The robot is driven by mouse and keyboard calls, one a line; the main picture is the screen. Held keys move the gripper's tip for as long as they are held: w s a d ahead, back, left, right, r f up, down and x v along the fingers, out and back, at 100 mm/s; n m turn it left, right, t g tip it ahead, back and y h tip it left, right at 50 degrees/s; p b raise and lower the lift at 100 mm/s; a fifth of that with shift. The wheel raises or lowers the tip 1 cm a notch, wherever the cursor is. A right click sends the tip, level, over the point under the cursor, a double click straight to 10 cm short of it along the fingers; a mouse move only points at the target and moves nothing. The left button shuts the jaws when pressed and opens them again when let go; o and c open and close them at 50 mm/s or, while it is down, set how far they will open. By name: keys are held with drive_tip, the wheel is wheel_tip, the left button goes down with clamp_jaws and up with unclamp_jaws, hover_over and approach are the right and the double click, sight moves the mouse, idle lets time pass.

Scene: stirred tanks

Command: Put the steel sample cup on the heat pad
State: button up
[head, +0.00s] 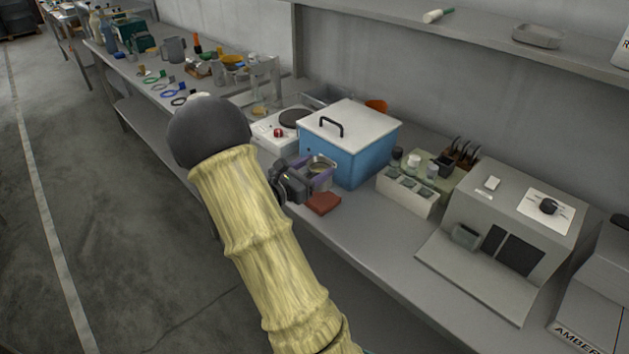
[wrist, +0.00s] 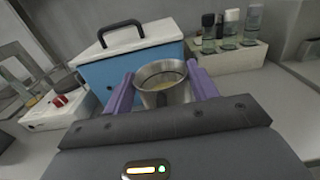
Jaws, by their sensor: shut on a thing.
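The steel sample cup (wrist: 163,96) is upright between the purple fingers of my gripper (wrist: 160,74) in the wrist view, with something yellowish inside. In the head view the cup (head: 320,163) shows partly, in my gripper (head: 318,172), in front of the blue box. The gripper is shut on the cup. The cup's base is hidden, so I cannot tell whether it touches the bench. A flat reddish-brown square pad (head: 323,203), which looks like the heat pad, lies bare on the bench near the front edge, just nearer than the gripper. The wrist view does not show it.
A blue box with a white lid (head: 351,145) stands right behind the cup. A white hot plate with a red knob (head: 277,131) is to its left. A pale rack of jars (head: 407,193) and a grey machine (head: 515,220) stand to the right.

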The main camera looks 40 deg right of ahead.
drive_tip(key=shift+f, duration=1.8)
drive_tip(key=shift+f, duration=0.2)
drive_tip(key=o, duration=1.1)
drive_tip(key=shift+r, duration=0.1)
drive_tip(key=shift+r, duration=0.15)
drive_tip(key=a, duration=0.8)
drive_tip(key=s+a, duration=0.1)
drive_tip(key=a, duration=0.3)
drive_tip(key=shift+b, duration=0.4)
drive_tip(key=shift+s, duration=0.1)
